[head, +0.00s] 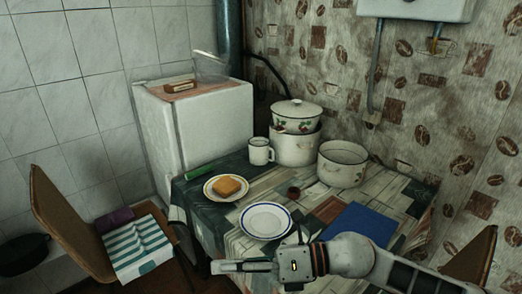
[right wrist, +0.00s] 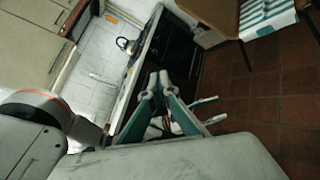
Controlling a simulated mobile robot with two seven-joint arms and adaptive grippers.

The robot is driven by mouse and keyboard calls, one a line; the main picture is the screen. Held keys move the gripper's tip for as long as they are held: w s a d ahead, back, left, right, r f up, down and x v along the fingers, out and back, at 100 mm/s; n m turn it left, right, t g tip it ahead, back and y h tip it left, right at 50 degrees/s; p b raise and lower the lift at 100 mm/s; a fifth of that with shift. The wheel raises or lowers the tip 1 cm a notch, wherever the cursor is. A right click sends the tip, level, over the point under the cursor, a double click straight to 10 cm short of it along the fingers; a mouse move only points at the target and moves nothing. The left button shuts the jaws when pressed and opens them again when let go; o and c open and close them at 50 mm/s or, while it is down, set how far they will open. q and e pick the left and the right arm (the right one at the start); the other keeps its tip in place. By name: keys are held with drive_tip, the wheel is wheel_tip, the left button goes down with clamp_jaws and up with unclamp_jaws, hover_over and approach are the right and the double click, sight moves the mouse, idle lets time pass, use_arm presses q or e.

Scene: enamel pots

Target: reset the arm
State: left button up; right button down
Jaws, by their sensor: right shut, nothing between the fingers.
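My right arm (head: 355,258) reaches in from the lower right in the head view. Its gripper (head: 228,266) points left across the near edge of the table, in front of the empty plate. The gripper also shows in the right wrist view (right wrist: 158,78), with its fingertips together and nothing between them. My left gripper is not in view.
The table (head: 218,224) holds a blue-rimmed plate (head: 265,221), a plate with bread (head: 227,187), a mug (head: 260,152), an open pot (head: 342,165), a lidded pot (head: 296,146) and a blue book (head: 357,223). A chair (head: 70,225) stands left.

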wheel_tip(320, 180, up, 9)
drive_tip(key=w+m+t+y, duration=0.2)
drive_tip(key=m+t+y, duration=0.2)
drive_tip(key=m+t, duration=0.15)
drive_tip(key=w+d+r+m+t+h, duration=0.3)
drive_tip(key=w+d+m+t+h, duration=0.4)
drive_tip(key=d+m+t, duration=0.6)
drive_tip(key=d+f+m+g+h, duration=0.2)
drive_tip(key=d+f+m+h, duration=1.2)
drive_tip(key=d, duration=0.2)
drive_tip(key=s+d+f+m+g+h, duration=0.45)
drive_tip(key=s+d+f+g, duration=0.55)
drive_tip(key=s+d+f, duration=0.65)
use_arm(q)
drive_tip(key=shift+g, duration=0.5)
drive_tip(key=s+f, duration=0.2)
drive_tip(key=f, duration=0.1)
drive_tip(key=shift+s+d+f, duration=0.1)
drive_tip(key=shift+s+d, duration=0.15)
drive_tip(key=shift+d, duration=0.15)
use_arm(e)
drive_tip(key=a+f+m+t+y, duration=0.2)
drive_tip(key=a+f+y, duration=0.6)
drive_tip(key=a+f, duration=0.6)
drive_tip(key=a+t, duration=0.1)
drive_tip(key=a, duration=0.3)
drive_tip(key=shift+s+m+t, duration=0.35)
drive_tip(key=shift+s+m, duration=0.05)
